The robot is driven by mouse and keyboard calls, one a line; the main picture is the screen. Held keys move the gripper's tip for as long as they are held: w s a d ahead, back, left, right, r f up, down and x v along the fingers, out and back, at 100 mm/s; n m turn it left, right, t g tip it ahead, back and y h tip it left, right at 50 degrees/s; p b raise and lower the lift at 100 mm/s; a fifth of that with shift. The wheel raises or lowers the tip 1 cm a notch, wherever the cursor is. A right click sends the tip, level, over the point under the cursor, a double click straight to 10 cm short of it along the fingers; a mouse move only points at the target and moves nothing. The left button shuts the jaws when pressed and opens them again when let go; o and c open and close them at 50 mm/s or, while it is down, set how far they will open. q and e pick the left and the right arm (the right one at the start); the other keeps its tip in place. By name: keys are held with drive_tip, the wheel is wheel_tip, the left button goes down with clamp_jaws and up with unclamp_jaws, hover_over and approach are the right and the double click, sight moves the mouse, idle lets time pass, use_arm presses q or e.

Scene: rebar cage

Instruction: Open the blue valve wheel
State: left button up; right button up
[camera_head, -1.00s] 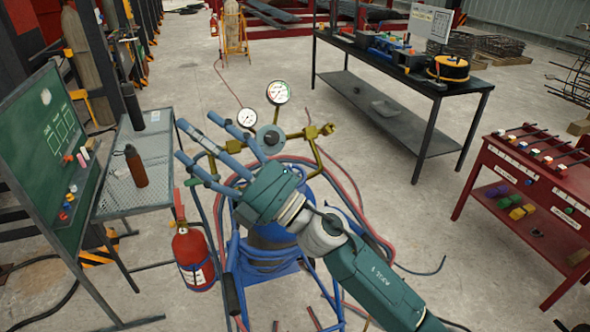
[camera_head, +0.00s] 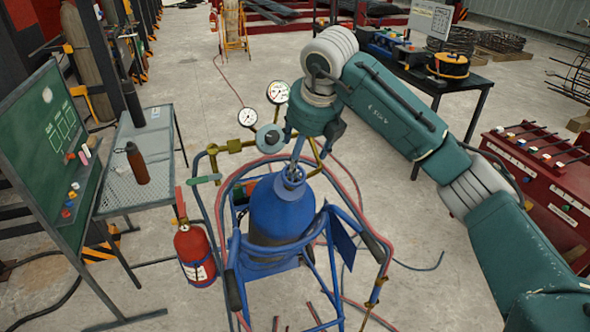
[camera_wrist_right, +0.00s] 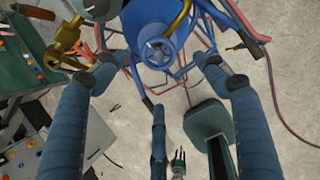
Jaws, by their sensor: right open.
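The blue valve wheel (camera_head: 294,174) sits on top of the blue gas cylinder (camera_head: 282,210), which stands upright in a blue tubular cart. In the right wrist view the wheel (camera_wrist_right: 157,52) shows from above as a small ring, slightly above the picture's middle. My right gripper (camera_head: 297,156) points down just above the wheel in the head view. In the right wrist view its blue fingers (camera_wrist_right: 157,78) are spread wide and empty. The wheel appears between the fingers' directions; contact is not visible. My left gripper is not in view.
Brass fittings with two pressure gauges (camera_head: 247,117) stand just behind and left of the wheel. Red and blue hoses loop around the cart (camera_head: 379,245). A fire extinguisher (camera_head: 194,252) is at the left. A mesh table (camera_head: 125,192) and a red workbench (camera_head: 545,165) flank open floor.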

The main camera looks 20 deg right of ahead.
sight(295, 177)
drive_tip(key=p+x, duration=0.3)
drive_tip(key=x, duration=0.5)
drive_tip(key=shift+w+f+p, duration=0.1)
drive_tip(key=shift+p, duration=0.2)
drive_tip(key=shift+w+f, duration=0.15)
drive_tip(key=shift+f, duration=0.25)
drive_tip(key=c, duration=1.2)
